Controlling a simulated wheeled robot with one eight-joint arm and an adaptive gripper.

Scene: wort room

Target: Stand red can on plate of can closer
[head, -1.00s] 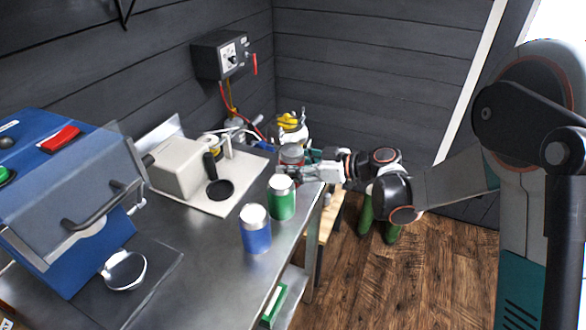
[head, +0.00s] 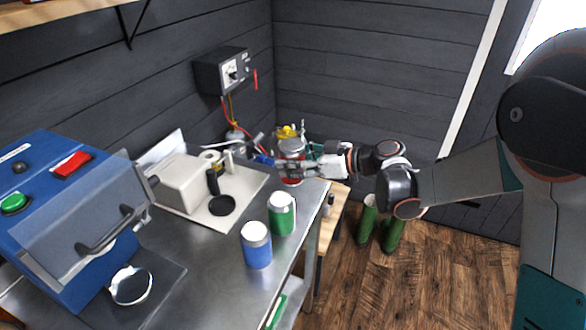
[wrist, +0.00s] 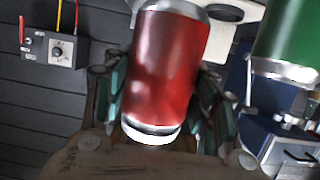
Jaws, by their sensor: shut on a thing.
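The red can (head: 292,181), with silver ends, is at the far right end of the steel bench. My gripper (head: 288,164) is shut around its side and hides its middle. In the wrist view the red can (wrist: 165,65) fills the centre, slightly tilted in the picture, between the fingers. Its lower end seems clear of the bench. A blue machine (head: 65,215) with red and green buttons stands at the left, with a round silver plate (head: 131,286) at its front. A beige machine (head: 182,183) has a black disc (head: 221,206). I cannot tell for sure which is the can closer.
A green can (head: 281,216) and a blue can (head: 257,250) stand near the bench's front edge, between my gripper and the silver plate. A control box (head: 222,72) with cables hangs on the wall. Bare steel bench (head: 205,270) lies left of the blue can.

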